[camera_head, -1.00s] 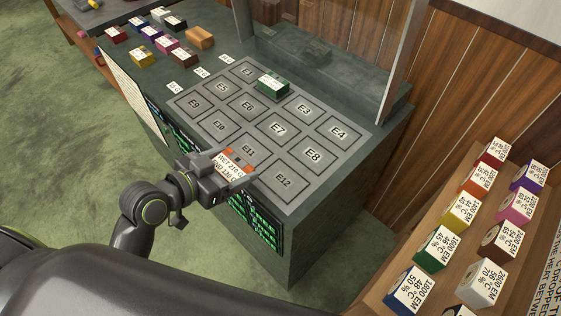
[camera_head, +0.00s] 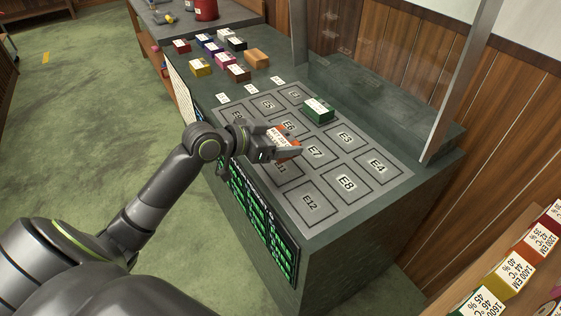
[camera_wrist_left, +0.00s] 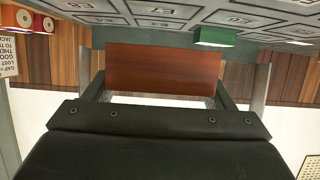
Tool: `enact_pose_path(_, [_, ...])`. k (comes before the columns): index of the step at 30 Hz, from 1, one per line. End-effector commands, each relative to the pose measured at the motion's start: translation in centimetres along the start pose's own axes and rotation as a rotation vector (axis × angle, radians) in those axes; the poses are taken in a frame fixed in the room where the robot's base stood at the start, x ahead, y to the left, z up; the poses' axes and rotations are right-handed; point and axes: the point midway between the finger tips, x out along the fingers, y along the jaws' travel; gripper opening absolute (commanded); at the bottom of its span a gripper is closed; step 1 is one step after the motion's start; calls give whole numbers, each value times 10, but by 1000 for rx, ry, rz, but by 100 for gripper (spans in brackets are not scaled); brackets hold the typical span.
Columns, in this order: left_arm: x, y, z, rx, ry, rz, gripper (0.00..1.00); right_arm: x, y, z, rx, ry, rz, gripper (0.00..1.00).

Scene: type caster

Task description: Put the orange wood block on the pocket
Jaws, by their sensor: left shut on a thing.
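The orange wood block (camera_head: 289,141) has a white label on top. My left gripper (camera_head: 284,142) is shut on it and holds it over the grid of labelled pockets (camera_head: 345,211), near E6, E7 and E11. In the left wrist view the orange-red block (camera_wrist_left: 163,69) spans between the two fingers (camera_wrist_left: 160,92). I cannot tell from these views how high above the grid it is. A green block (camera_head: 318,111) sits in the grid's back row, right of the held block; it also shows in the wrist view (camera_wrist_left: 213,37). My right gripper is not in view.
Several coloured labelled blocks (camera_head: 201,67) stand at the back left of the counter, beside a plain orange-brown block (camera_head: 257,58). A clear upright panel (camera_head: 385,75) bounds the back. A shelf of labelled blocks (camera_head: 515,273) is at the lower right. Most pockets are empty.

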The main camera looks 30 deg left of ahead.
Motion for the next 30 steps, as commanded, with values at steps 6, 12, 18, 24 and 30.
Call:
enact_pose_path(6, [10, 0, 24, -1, 0, 0, 52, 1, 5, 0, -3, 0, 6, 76])
enact_pose_path(12, [21, 1, 50, -4, 0, 1, 52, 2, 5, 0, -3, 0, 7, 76])
enact_pose_path(18, [23, 0, 57, 2, 1, 0, 52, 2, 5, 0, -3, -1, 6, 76])
enact_pose_path(24, [24, 0, 58, 2, 1, 0, 52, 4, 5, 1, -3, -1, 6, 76])
enact_pose_path(30, [24, 0, 60, 2, 0, 0, 91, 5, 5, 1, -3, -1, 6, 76])
